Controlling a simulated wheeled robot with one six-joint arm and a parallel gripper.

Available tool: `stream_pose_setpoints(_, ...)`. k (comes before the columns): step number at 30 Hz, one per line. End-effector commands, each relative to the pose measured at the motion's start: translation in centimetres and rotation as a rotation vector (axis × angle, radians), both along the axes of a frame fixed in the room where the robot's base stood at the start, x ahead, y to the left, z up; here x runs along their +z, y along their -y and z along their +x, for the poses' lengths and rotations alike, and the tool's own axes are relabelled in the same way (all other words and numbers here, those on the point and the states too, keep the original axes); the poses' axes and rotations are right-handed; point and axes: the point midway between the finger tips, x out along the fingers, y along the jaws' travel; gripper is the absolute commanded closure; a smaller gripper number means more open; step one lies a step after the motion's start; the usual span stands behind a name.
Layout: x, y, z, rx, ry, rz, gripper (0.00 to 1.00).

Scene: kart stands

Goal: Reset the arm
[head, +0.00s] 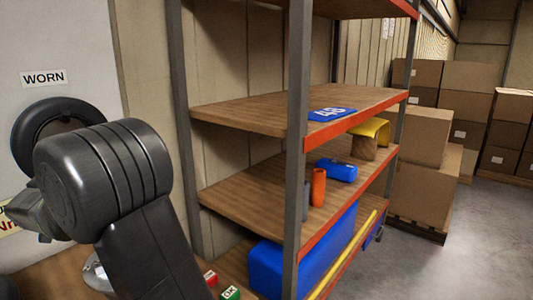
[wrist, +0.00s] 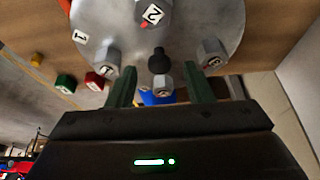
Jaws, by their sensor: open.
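My gripper (wrist: 160,75) is open in the wrist view, with its two dark green fingers apart. Between and beyond the fingers is a grey round plate (wrist: 205,18) carrying several hex pieces, some numbered, and a dark central knob (wrist: 158,60). A hex piece (wrist: 162,88) shows between the fingers; I cannot tell its distance from them. A blue thing (wrist: 158,98) is partly hidden behind it. In the head view my dark arm is bent at the left, and the fingers cannot be made out.
A red block (head: 210,278) and a green block (head: 230,292) lie on the wooden bench, lower middle. A tyre (head: 50,112) hangs below a WORN sign (head: 43,77). A shelf rack (head: 297,130) stands right of my arm, holding an orange cylinder (head: 318,187). Cartons (head: 425,135) stand beyond; floor is clear at right.

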Motion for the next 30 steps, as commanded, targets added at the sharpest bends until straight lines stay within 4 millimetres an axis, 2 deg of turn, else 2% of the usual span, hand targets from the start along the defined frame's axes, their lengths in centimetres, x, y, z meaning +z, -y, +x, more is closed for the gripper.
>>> stream_pose_setpoints(19, 11.9, -3.3, -3.7, 0.002, 0.002, 0.004, 0.53)
stream_pose_setpoints(21, 9.8, -2.6, -3.1, -0.002, -0.002, -0.003, 0.53)
stream_pose_setpoints(30, 4.3, -1.1, -1.4, -0.001, -0.002, -0.004, 0.53)
